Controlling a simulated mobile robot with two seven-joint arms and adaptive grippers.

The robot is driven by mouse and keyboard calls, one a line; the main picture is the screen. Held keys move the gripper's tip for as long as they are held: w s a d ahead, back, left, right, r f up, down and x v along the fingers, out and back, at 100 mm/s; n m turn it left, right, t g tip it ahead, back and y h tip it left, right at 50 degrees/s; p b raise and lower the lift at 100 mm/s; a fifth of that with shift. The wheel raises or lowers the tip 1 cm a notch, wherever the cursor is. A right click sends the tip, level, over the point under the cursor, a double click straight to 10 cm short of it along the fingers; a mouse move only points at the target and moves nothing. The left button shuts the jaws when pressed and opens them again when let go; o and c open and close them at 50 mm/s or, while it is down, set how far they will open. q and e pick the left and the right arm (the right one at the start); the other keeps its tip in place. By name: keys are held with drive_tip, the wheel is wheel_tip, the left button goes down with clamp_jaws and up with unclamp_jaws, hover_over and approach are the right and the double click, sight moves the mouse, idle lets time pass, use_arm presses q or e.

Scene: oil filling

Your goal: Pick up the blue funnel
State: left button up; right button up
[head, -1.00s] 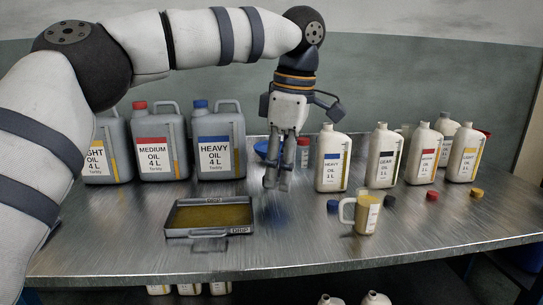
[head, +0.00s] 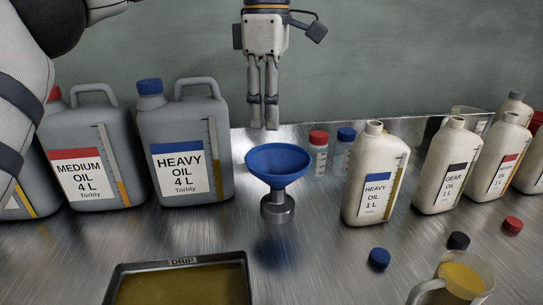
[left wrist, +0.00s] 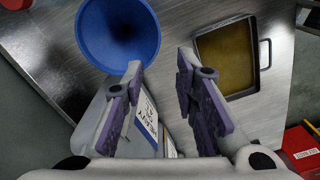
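The blue funnel (head: 278,163) stands upright, wide mouth up, in a small grey metal holder (head: 277,207) on the table. In the left wrist view the funnel (left wrist: 118,32) is at the upper left, its round mouth facing the camera. My left gripper (head: 264,127) points down, its tips just above the funnel's rim in the head view. Their depth relative to the funnel is hard to tell. In the left wrist view its fingers (left wrist: 160,70) are apart with nothing held between them; the funnel lies beyond the left finger. My right gripper is in no view.
The heavy oil jug (head: 186,140) stands left of the funnel, the medium oil jug (head: 92,155) beyond it. The drip tray (head: 182,262) lies in front. Small bottles (head: 318,152) and the heavy oil bottle (head: 375,175) stand right. Bare metal table surrounds the holder.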

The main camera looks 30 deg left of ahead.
sight(278, 179)
use_arm(q)
drive_tip(key=f, duration=1.1)
drive_tip(key=shift+w+d+f, duration=0.2)
drive_tip(key=shift+d+f, duration=0.1)
drive_tip(key=shift+f, duration=0.05)
clamp_jaws()
